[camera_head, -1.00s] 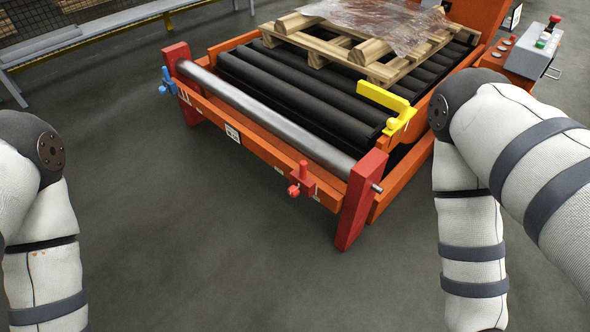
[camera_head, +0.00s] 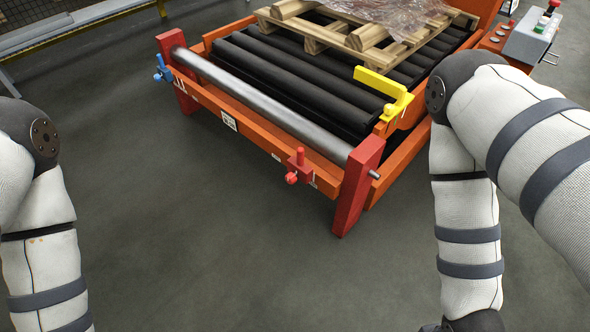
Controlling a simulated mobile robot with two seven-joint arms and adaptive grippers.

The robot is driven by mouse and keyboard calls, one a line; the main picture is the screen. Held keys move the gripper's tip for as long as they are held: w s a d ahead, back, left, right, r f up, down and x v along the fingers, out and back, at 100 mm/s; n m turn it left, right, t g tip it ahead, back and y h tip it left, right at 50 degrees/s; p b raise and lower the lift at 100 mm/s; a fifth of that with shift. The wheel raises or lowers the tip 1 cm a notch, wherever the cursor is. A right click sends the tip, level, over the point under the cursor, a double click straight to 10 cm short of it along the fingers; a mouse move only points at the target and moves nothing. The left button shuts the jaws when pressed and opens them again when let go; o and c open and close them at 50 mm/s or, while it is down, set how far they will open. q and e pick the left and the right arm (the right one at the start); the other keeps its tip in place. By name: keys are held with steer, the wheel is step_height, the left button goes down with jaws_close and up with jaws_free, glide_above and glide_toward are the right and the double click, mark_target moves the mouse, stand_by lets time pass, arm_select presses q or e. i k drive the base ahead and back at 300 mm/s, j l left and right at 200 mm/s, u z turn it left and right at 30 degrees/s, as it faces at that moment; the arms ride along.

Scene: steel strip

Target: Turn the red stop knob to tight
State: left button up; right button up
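The red stop knob (camera_head: 292,178) sits on a small red bracket at the front orange rail of the roller conveyor (camera_head: 262,130), near its right end. A similar blue knob (camera_head: 161,70) sits at the rail's left end. Both of my arms are in view, at the left and right edges, well apart from the red knob. The lower ends of both arms leave the bottom of the picture, so neither gripper's fingers can be seen.
A red end post (camera_head: 357,187) stands just right of the red knob. A yellow lever (camera_head: 383,84) is on the conveyor's right side. A wrapped wooden pallet (camera_head: 340,39) lies on the black rollers. A grey control box (camera_head: 529,38) is at upper right. The floor before the conveyor is clear.

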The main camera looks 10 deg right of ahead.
mark_target(290, 178)
steer(key=j+z, duration=0.15)
steer(key=z, duration=0.25)
steer(key=j+z, duration=0.15)
steer(key=z, duration=0.25)
steer(key=j+z, duration=0.15)
steer(key=z, duration=0.25)
steer(key=j+z, duration=0.1)
steer(key=z, duration=0.3)
